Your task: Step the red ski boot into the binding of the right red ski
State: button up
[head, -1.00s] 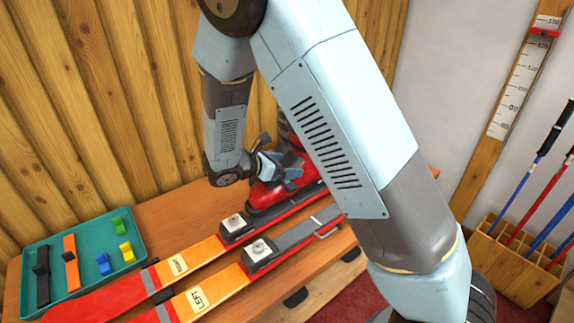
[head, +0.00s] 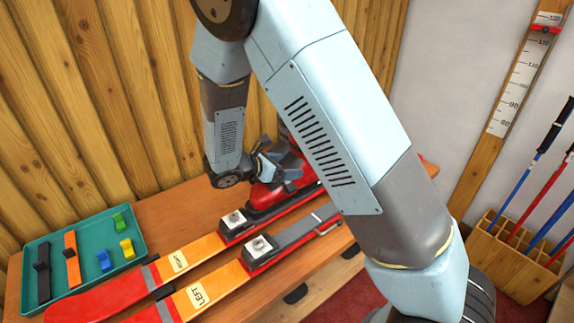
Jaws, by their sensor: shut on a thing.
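The red ski boot (head: 266,194) stands on the far ski, its toe at the white-topped toe piece (head: 233,221). The right red ski (head: 190,254), with a small "RIGHT" label, lies along the bench behind the left ski (head: 205,288). My gripper (head: 280,172) is at the boot's upper front and shut on the red ski boot. My arm hides most of the boot's back and the heel part of the binding, so whether the heel is down cannot be told. The left ski's binding is empty.
A teal tray (head: 136,245) with straps and small colored blocks sits at the bench's left end. A wooden pole rack (head: 510,262) with several poles stands at the right. A height scale (head: 518,85) is on the wall. Bare bench (head: 170,215) lies behind the skis.

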aim_at(294, 141)
jog(key=shift+f, duration=0.55)
jog(key=o, duration=1.7)
jog(key=shift+r, duration=0.1)
jog(key=shift+s+r, duration=0.1)
jog(key=shift+r, duration=4.85)
